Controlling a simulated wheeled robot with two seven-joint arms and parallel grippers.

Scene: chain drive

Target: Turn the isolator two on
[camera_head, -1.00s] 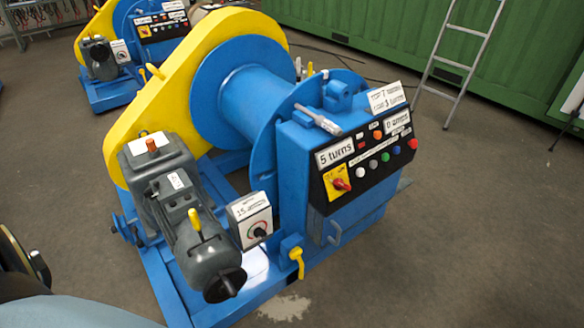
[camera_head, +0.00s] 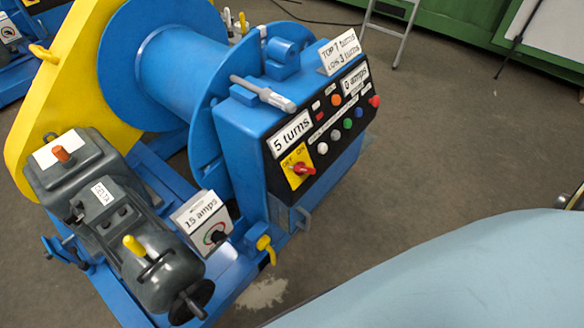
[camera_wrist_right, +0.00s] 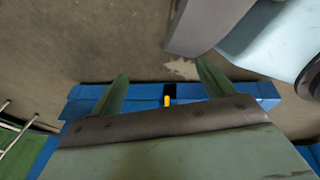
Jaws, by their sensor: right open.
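A red rotary switch (camera_head: 303,169) sits on a yellow plate marked OFF and ON, at the left of the black panel (camera_head: 325,125) of the blue winch. Its handle lies roughly sideways; I cannot tell which mark it points to, nor read an isolator number. A second dial (camera_head: 219,237) sits on the box labelled "15 amps". My right gripper (camera_wrist_right: 163,84) shows in the right wrist view, its two green fingers apart and empty. Beyond them are blue frame parts and a small yellow piece (camera_wrist_right: 167,100). My left gripper is not in view.
The winch's blue drum (camera_head: 170,65), yellow chain guard (camera_head: 60,75) and grey motor (camera_head: 150,260) fill the left. A ladder (camera_head: 388,35) stands behind. The floor (camera_head: 440,130) right of the panel is clear. My light blue arm crosses the lower right.

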